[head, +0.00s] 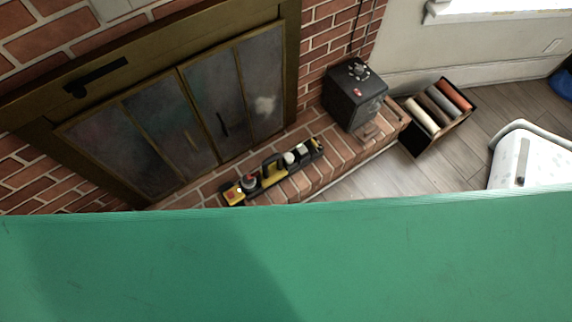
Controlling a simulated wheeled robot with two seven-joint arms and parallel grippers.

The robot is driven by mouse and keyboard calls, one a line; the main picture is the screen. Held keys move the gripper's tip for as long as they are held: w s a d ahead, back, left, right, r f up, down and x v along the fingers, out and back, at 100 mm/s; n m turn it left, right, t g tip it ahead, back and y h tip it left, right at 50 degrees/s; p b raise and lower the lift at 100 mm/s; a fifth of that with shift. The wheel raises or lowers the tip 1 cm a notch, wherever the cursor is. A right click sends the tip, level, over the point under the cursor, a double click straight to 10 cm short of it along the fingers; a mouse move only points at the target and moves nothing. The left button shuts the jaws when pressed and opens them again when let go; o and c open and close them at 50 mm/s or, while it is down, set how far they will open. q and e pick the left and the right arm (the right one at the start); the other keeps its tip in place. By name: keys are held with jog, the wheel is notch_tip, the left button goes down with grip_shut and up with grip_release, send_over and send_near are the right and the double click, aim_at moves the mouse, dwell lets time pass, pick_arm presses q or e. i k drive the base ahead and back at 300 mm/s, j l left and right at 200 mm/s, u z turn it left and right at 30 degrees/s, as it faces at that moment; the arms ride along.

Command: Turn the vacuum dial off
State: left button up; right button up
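A dark grey, box-shaped appliance (352,100) stands on the brick hearth to the right of the fireplace. A round dial (357,69) with light marks around it shows on its top, and a small red spot (357,93) sits near it. The dial's setting is too small to read. I cannot tell for certain that this appliance is the vacuum. Neither of my grippers is in view, and nothing is touching the dial.
A yellow and black device (268,174) lies along the hearth (330,165). An open box of rolls (436,118) and a white bin (530,158) stand on the wood floor to the right. A large green surface (290,265) fills the lower picture and hides what lies behind it.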

aim_at(313, 144)
jog(key=i+z, duration=0.2)
jog(key=z, duration=0.25)
jog(key=i+z, duration=0.2)
jog(key=z, duration=0.2)
